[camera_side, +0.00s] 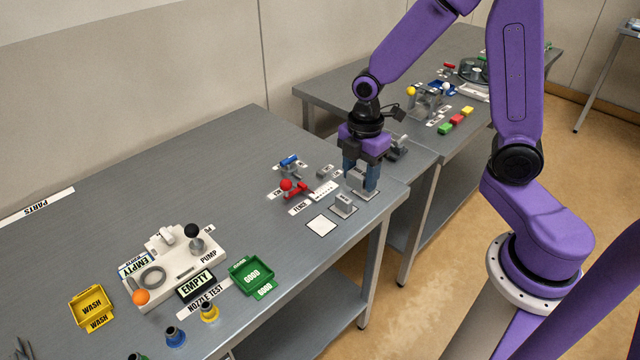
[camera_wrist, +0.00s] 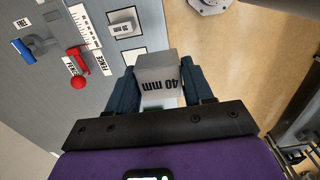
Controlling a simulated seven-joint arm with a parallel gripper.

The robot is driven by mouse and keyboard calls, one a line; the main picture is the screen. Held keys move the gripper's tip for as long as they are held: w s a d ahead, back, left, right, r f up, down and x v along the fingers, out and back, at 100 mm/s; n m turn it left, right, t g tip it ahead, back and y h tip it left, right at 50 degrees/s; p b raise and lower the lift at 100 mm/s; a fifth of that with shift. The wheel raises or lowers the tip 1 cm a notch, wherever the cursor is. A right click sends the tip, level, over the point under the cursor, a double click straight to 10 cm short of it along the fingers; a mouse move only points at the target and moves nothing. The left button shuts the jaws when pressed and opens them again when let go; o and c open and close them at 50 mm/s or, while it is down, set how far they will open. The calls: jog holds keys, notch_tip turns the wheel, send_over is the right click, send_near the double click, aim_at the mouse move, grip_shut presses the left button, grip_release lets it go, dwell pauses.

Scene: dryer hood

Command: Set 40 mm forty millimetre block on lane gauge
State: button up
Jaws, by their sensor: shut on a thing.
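My gripper (camera_side: 361,187) is shut on the grey 40 mm block (camera_wrist: 158,82), its "40 mm" label facing the wrist camera. In the side view the block (camera_side: 357,181) shows between the fingers, low at the table's right edge over a white square. I cannot tell if it touches the table. The lane gauge lies to the left, with a red-knobbed fence (camera_side: 297,190), a white scale (camera_side: 323,191) and a blue handle (camera_side: 289,160). The wrist view also shows the red knob (camera_wrist: 79,82), the scale (camera_wrist: 86,26) and the blue handle (camera_wrist: 22,48).
Another grey block (camera_side: 343,204) stands on a white square just in front of my gripper. An empty white square (camera_side: 321,226) lies nearer the camera. A small grey block (camera_side: 324,172) lies behind the scale. The pump fixture (camera_side: 177,262) and a green tray (camera_side: 252,274) stand further left.

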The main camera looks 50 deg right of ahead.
jog(key=w+d, duration=0.4)
jog(key=w, duration=0.1)
send_over(312, 182)
jog(key=f, duration=0.5)
jog(key=s+f, duration=0.1)
jog(key=f, duration=0.2)
jog(key=shift+f, duration=0.25)
jog(key=shift+w+f, duration=0.5)
jog(key=shift+f, duration=1.6)
jog(key=shift+f, duration=0.15)
jog(key=o, duration=1.2)
jog(key=shift+c, duration=0.2)
